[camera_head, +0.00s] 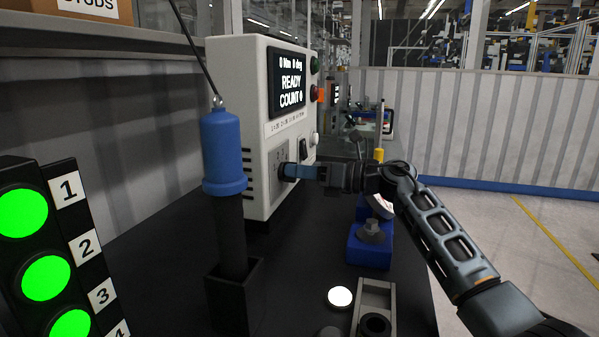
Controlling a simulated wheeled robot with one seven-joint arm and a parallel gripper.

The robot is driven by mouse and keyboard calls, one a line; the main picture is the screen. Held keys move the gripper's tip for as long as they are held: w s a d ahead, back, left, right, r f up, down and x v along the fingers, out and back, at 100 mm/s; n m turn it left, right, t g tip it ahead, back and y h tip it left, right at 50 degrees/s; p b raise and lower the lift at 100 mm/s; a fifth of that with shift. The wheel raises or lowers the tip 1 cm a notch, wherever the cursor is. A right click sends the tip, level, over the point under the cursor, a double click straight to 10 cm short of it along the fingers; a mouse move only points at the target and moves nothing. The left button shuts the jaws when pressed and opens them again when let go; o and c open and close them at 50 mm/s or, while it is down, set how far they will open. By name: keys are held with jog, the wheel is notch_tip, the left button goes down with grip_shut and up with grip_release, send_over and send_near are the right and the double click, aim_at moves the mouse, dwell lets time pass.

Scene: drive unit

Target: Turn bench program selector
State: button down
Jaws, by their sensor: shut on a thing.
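The bench controller (237,95) is a pale box with a dark screen (288,82) reading "0 Nm 0 deg READY COUNT 0". The program selector (281,171) is a small dark knob low on the controller's front panel. My gripper (286,171) reaches in from the right and is shut on the selector. The fingers hide most of the knob, so its pointer position cannot be told. My arm stretches from the lower right to the panel, roughly level at the wrist.
A blue block (369,250) and a grey tray (374,291) sit below my arm.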

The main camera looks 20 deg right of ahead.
jog(key=shift+p, duration=0.3)
jog(key=shift+w+d+m+p, duration=0.1)
jog(key=shift+m+p, duration=3.4)
jog(key=shift+m, duration=0.5)
jog(key=shift+f, duration=0.1)
jog(key=c, duration=1.1)
grip_release()
jog(key=shift+b+v, duration=0.45)
jog(key=shift+v, duration=3.4)
